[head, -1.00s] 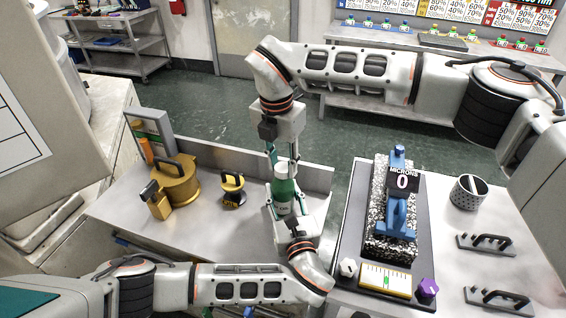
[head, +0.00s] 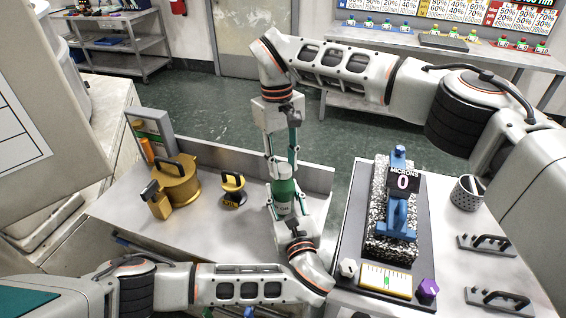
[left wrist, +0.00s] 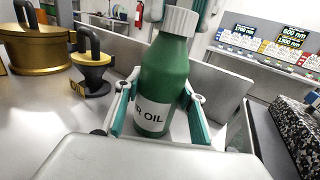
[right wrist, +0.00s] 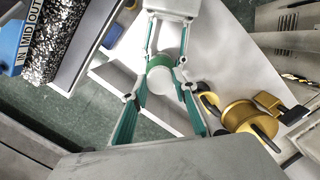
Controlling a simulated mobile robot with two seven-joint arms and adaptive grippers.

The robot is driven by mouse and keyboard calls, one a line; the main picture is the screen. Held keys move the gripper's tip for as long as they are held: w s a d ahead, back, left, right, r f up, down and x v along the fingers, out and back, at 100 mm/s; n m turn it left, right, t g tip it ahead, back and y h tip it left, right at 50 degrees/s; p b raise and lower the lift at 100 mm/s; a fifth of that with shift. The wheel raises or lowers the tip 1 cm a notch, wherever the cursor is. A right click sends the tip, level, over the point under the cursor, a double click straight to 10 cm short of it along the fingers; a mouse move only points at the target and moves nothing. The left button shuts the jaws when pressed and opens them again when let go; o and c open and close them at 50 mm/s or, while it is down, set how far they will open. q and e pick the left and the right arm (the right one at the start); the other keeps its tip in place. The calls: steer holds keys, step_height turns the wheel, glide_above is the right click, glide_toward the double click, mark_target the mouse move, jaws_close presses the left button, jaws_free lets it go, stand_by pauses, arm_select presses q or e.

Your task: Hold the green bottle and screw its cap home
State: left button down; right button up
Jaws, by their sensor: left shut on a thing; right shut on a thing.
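The green bottle (head: 284,193) stands upright, with a white label reading OIL in the left wrist view (left wrist: 166,75). My left gripper (left wrist: 158,112) is shut around the bottle's body. The white ribbed cap (left wrist: 180,20) sits on top of the bottle; its thread is hidden, so I cannot tell how tight it is. My right gripper (head: 282,163) comes down from above and is shut on the cap, a finger on either side. In the right wrist view the cap (right wrist: 161,80) shows between its fingers, with the green shoulder behind it.
A gold lidded pot (head: 178,186) and a small black-and-gold funnel-shaped piece (head: 232,188) stand left of the bottle. A blue gauge stand (head: 399,205) on a speckled block is to the right. A low metal ledge (head: 240,158) runs behind the bottle.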

steer(key=shift+s+a+m, duration=0.1)
steer(key=shift+a+m, duration=0.05)
steer(key=shift+m, duration=1.55)
steer(key=o, duration=0.8)
steer(key=shift+d+r, duration=0.2)
steer(key=shift+r, duration=2.05)
